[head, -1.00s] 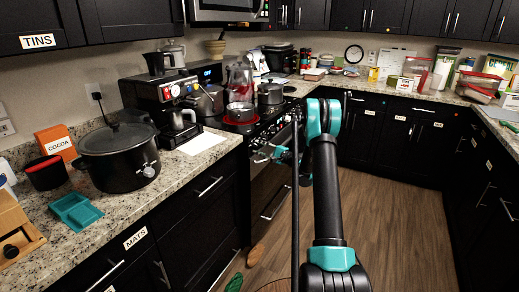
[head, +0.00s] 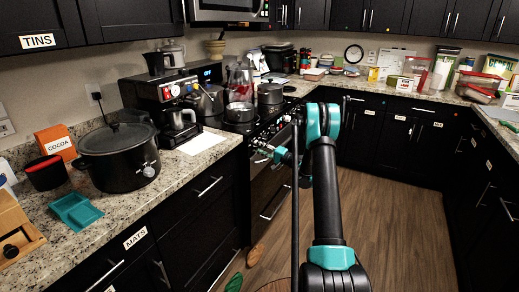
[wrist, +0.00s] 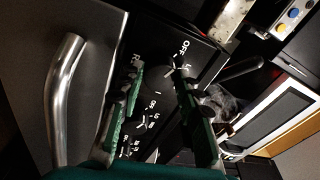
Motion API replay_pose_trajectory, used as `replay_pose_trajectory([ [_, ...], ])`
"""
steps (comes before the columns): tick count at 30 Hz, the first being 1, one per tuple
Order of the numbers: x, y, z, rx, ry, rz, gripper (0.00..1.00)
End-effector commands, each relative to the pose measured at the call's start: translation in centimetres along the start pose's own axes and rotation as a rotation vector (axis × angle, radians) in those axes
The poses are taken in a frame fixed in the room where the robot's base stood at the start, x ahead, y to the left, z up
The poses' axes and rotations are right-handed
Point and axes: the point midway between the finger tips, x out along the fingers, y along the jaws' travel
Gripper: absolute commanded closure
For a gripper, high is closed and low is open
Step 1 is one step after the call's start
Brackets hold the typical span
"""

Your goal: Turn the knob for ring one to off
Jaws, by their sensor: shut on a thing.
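The black stove (head: 262,185) stands left of my arm, with its row of knobs along the front panel. In the wrist view, the panel carries a white OFF mark (wrist: 185,47) and other dial marks. My gripper (wrist: 158,70) has its two green fingers closed around a dark knob (wrist: 171,70) by the OFF mark; the fingers hide much of it. Which ring it serves I cannot read. In the head view, my gripper (head: 279,154) is at the stove front, its fingertips too small to make out. The ring under the front pot (head: 240,113) shows no red glow.
A silver handle (wrist: 62,100) runs close beside my gripper in the wrist view. Another pot (head: 270,93) stands on the stove. A coffee machine (head: 170,100) and a large black cooker (head: 118,160) stand on the left counter. The wooden floor to the right is clear.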

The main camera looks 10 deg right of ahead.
Motion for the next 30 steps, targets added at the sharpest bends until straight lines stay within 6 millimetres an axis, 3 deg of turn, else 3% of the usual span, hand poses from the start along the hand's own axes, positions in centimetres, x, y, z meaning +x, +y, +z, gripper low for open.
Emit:
replay_pose_trajectory([
  [13,-0.09,0.11,0.08,-0.011,-0.002,0.001,0.95],
  [14,-0.09,0.11,0.08,-0.011,-0.002,0.001,0.62],
  [18,-0.06,0.08,0.05,-0.010,-0.002,0.001,0.45],
  [30,-0.76,0.04,-0.06,-0.009,0.000,0.000,0.45],
])
